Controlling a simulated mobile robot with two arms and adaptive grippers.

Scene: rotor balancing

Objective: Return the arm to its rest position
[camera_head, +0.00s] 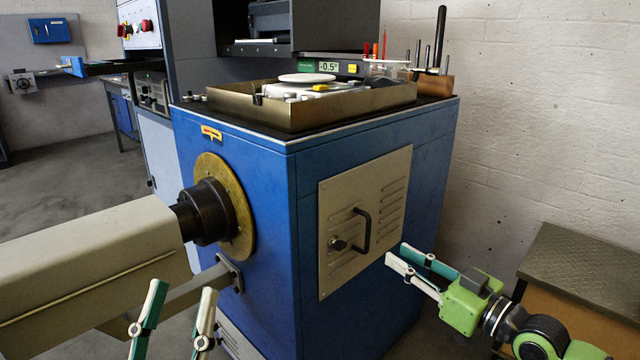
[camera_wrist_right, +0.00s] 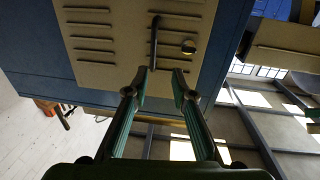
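My right gripper (camera_head: 397,253) is in front of the beige vented door on the blue cabinet, just right of its black handle (camera_head: 362,231). In the right wrist view its two fingers (camera_wrist_right: 159,82) stand apart with nothing between the tips. The handle (camera_wrist_right: 154,42) lies beyond the tips; I cannot tell the exact gap. My left gripper (camera_head: 182,288) is at the bottom of the head view, its two fingers spread and empty. The rest of the left arm is out of view.
The blue cabinet (camera_head: 260,245) carries a metal tray (camera_head: 340,108) with a white disc and small parts. A large beige beam (camera_head: 90,260) joins a round brass flange (camera_head: 243,190) at left. A textured-top box (camera_head: 585,262) stands at the right.

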